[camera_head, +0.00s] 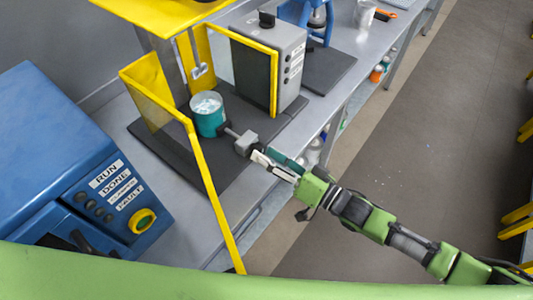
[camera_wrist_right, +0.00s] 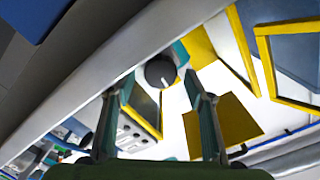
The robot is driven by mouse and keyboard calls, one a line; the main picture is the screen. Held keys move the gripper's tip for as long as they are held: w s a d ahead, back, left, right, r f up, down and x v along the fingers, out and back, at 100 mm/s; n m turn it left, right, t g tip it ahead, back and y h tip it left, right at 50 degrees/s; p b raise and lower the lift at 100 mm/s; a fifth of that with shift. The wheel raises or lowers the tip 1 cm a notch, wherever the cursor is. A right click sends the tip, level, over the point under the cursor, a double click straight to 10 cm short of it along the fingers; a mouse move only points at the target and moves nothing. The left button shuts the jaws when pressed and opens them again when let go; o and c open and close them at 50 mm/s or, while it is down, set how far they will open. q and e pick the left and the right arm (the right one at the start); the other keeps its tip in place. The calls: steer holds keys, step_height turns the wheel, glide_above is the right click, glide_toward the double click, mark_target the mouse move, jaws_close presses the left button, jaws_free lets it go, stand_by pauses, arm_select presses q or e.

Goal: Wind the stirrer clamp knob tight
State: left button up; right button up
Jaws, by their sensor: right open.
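The clamp knob (camera_wrist_right: 160,71) is a dark round disc with a pale mark on its face; it shows between my fingertips in the wrist view. In the head view a grey block (camera_head: 245,143) on a short rod stands by the teal vessel (camera_head: 207,122), which has pale contents. My right gripper (camera_head: 264,156) is open with its tips close to that block. The open right gripper also shows in the wrist view (camera_wrist_right: 160,82), one finger on either side of the knob; I cannot tell whether they touch it. My left gripper is not in view.
A yellow guard frame (camera_head: 205,170) stands around the dark base. A grey control box (camera_head: 272,65) is behind, and a blue machine (camera_head: 60,150) with RUN and DONE labels is at left. A blue stand (camera_head: 318,22) is farther along the bench.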

steer(key=v, duration=1.1)
